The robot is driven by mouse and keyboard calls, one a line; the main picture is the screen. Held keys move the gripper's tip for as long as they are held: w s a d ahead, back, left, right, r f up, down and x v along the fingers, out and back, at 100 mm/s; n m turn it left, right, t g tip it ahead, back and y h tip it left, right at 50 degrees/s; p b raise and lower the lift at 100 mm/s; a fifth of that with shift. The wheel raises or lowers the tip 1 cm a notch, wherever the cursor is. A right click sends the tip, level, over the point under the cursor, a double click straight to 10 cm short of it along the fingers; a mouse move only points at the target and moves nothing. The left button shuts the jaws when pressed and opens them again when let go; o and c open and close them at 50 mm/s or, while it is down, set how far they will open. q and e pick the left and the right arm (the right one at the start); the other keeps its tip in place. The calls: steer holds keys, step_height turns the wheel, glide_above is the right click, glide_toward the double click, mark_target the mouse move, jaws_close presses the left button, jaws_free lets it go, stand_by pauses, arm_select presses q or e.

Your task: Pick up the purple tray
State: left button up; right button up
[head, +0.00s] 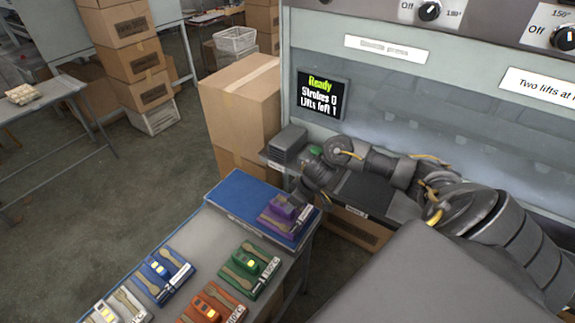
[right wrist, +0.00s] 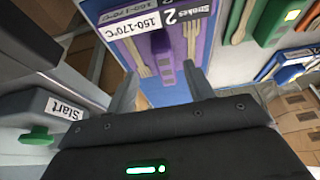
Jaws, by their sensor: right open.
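The purple tray (head: 280,222) lies on the right end of a blue panel (head: 238,190) at the near table's far end. In the right wrist view the purple tray (right wrist: 205,35) carries wooden utensils, a purple block and a label reading "Strokes 2, 150-170°C". My right gripper (right wrist: 160,75) is open and empty, its two fingers apart and pointing at the tray's near edge. In the head view my right arm reaches in from the right, and its wrist hangs just right of and above the tray, partly hiding that side. I cannot tell whether the fingertips touch it. My left gripper is out of view.
Green (head: 250,270), blue (head: 163,275) and orange (head: 212,305) trays share the table. The press stands behind; its display (head: 322,95) reads "Ready, Strokes 0, Lifts left 1". A Start box with a green button (right wrist: 38,136) is close beside my right gripper. Cardboard boxes (head: 240,100) stand behind.

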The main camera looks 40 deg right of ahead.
steer(key=shift+a+x, duration=0.15)
steer(key=shift+x, duration=1.45)
steer(key=shift+a+x, duration=0.1)
steer(key=shift+x, duration=1.55)
steer(key=shift+r, duration=0.15)
jaws_close()
